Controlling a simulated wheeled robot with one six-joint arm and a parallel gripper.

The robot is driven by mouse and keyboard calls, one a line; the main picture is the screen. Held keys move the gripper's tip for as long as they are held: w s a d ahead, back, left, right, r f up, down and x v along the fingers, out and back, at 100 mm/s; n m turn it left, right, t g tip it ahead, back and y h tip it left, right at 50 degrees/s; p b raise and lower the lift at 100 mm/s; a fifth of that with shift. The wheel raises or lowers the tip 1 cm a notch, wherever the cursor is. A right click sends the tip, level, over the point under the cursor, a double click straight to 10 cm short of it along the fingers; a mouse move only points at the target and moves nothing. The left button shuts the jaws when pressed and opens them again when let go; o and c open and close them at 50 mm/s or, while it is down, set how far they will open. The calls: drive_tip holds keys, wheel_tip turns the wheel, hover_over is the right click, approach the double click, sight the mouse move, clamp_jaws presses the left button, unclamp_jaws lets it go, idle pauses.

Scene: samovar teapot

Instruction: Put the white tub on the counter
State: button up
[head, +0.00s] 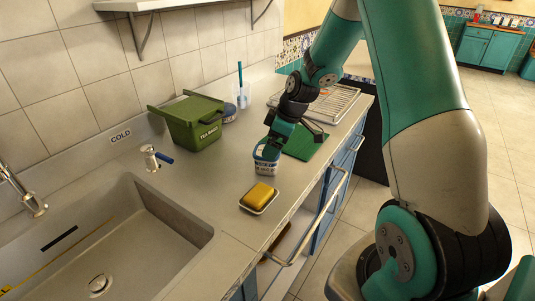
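A small white tub (266,168) with blue markings and a blue rim shows at the counter's front part, behind the yellow sponge. It looks upright. My gripper (272,146) comes down from above right, with its dark fingers at the tub's rim. The fingers overlap the tub's top in the picture, and I cannot tell whether they grip it or whether its base touches the counter. The grey counter (213,178) runs from the sink to the back.
A yellow sponge (259,194) lies on a small dish nearby. A green teabags bin (196,125) stands by the wall, with a cup holding a blue brush (242,96) beyond. A green mat (304,142) and wire rack (342,101) lie behind. The sink (110,240) is front left.

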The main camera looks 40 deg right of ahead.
drive_tip(key=v, duration=0.6)
drive_tip(key=s+a+r+g, duration=0.1)
drive_tip(key=s+a+r, duration=0.2)
drive_tip(key=a, duration=0.5)
drive_tip(key=s+a+r, duration=0.4)
drive_tip(key=a, duration=0.3)
drive_tip(key=s+a+r+g, duration=0.1)
drive_tip(key=s+a, duration=0.4)
drive_tip(key=s, duration=0.4)
drive_tip(key=s+a+r+m+g+y, duration=0.1)
drive_tip(key=s+a+r, duration=0.1)
drive_tip(key=s+a, duration=0.4)
drive_tip(key=s, duration=0.3)
drive_tip(key=shift+a+m, duration=0.25)
drive_tip(key=shift+m, duration=0.05)
drive_tip(key=shift+r, duration=0.1)
